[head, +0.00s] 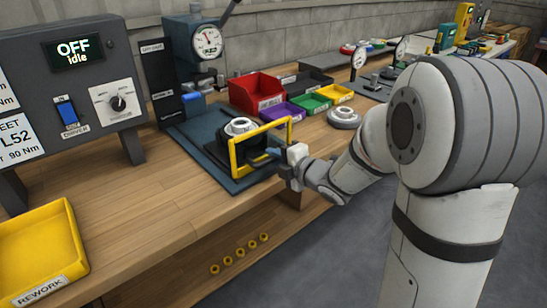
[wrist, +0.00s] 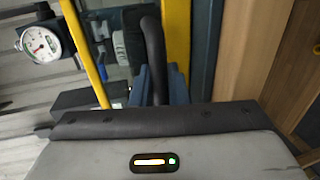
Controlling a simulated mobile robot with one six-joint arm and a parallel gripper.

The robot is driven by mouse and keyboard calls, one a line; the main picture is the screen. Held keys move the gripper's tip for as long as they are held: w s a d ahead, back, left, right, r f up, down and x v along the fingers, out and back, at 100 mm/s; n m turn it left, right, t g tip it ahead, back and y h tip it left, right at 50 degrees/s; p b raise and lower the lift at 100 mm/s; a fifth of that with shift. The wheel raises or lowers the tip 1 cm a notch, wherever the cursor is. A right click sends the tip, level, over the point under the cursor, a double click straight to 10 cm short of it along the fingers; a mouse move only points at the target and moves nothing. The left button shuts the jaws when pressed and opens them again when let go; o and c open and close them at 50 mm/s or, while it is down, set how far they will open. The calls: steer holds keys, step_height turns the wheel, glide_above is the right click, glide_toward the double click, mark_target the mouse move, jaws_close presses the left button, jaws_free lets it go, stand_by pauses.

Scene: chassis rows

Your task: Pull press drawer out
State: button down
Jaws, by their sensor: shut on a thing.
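The press drawer (head: 214,152) is a dark tray with a yellow upright frame (head: 232,160) at its front. It sits on a blue base plate on the bench, in front of the press (head: 183,45). A round metal part (head: 238,127) stands on it behind the frame. My gripper (head: 276,154) is at the frame's front side. In the wrist view, its blue fingers (wrist: 152,86) are closed around a black curved handle (wrist: 153,45), between yellow frame bars (wrist: 82,45). The handle is mostly hidden by my gripper in the head view.
A control box (head: 75,85) reading "OFF Idle" stands at the left, with a yellow rework bin (head: 75,245) in front. Red, purple, green and yellow bins (head: 255,88) stand behind the drawer. The bench's front edge lies below my gripper, with open floor beyond.

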steer(key=c, duration=1.5)
jaws_free()
steer(key=p+v, duration=0.1)
steer(key=v, duration=0.6)
steer(key=shift+s+d, duration=0.25)
steer(key=s+d+r+m+g+h+p, duration=0.1)
steer(key=s+d+r+m+h+p, duration=0.2)
steer(key=d+r+m+h+p, duration=0.9)
steer(key=s+a+r+m+g+p, duration=0.1)
steer(key=s+m+g+p, duration=0.1)
steer(key=s, duration=0.4)
steer(key=s+a+r+m+g+y+p, duration=0.1)
steer(key=s+a+m+g, duration=0.1)
steer(key=s+m, duration=0.4)
steer(key=s+a+r+m+g+y+p, duration=0.1)
steer(key=s+m+g+p, duration=0.1)
steer(key=s+m+g, duration=0.2)
steer(key=shift+s+a+m+g+p, duration=0.2)
steer(key=shift+s+m, duration=0.2)
steer(key=shift+s, duration=0.25)
steer(key=shift+s+a+m+g+p, duration=0.1)
steer(key=shift+s+a+m, duration=0.1)
steer(key=shift+s+m, duration=0.35)
